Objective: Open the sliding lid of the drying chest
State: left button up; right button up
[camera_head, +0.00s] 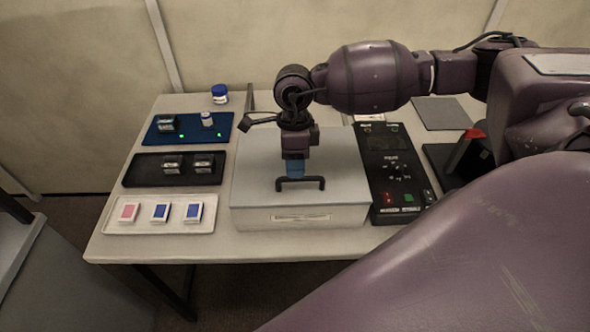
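The drying chest (256,219) is a light grey box near the middle of the table, with a label on its front. Its flat lid (257,170) covers the top, and no opening shows. A dark bar handle (314,184) stands on the lid near the front edge. My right gripper (294,175) points down over the handle, with blue at its finger end. The fingers are at the handle, but they are too small to tell whether they grip it. My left gripper is not in view.
Left of the chest lie a blue tray (158,139), a black tray (163,181) and a white tray (118,226) with small items. A blue-capped jar (220,95) stands behind. A black control panel (391,209) stands close to the chest's right side.

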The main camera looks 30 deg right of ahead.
jog(key=shift+s+a+f, duration=0.1)
jog(key=shift+s+f, duration=0.05)
jog(key=shift+f, duration=0.55)
jog(key=shift+s+a+f, duration=0.1)
jog(key=shift+f, duration=0.6)
grip_shut()
